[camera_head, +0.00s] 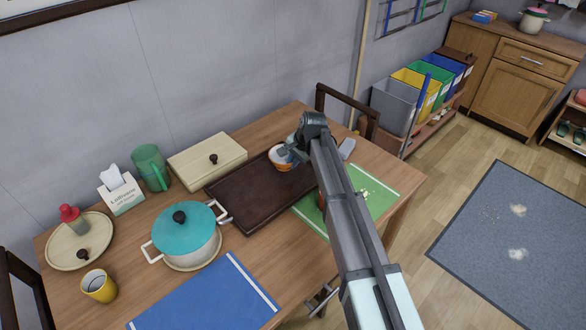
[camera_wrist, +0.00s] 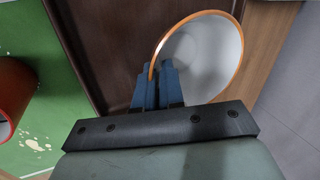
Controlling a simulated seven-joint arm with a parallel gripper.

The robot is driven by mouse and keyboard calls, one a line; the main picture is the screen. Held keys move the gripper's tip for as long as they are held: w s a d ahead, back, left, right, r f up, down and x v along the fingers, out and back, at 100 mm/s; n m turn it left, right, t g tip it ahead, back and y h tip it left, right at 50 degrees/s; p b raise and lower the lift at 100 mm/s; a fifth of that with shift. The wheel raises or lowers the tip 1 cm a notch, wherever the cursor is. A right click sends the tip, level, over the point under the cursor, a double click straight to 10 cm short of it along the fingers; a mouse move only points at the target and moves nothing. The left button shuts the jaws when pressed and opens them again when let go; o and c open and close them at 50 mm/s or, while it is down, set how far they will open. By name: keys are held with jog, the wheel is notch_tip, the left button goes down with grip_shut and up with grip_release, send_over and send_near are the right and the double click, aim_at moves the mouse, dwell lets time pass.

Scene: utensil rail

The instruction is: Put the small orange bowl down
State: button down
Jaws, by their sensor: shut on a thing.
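The small orange bowl (camera_head: 279,160) is white inside with an orange rim. It shows at the far right end of the dark brown tray (camera_head: 240,205) in the head view. In the wrist view the bowl (camera_wrist: 208,55) is large, at the upper middle. My gripper (camera_wrist: 157,75) is shut on the left part of its rim, one finger on each side of the wall. In the head view my gripper (camera_head: 293,152) is at the bowl's right side. I cannot tell whether the bowl touches the tray or hangs just above it.
A green mat (camera_head: 385,181) with pale crumbs lies right of the tray; a red-orange cup (camera_wrist: 10,95) stands there. A teal-lidded pot (camera_head: 185,242), a wooden box (camera_head: 190,165) and a green mug (camera_head: 150,168) stand left. A blue mat (camera_head: 210,300) lies clear in front.

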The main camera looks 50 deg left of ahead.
jog(key=shift+f, duration=1.7)
jog(key=shift+f, duration=0.1)
jog(key=c, duration=1.2)
grip_release()
jog(key=shift+c, duration=0.2)
jog(key=v, duration=1.2)
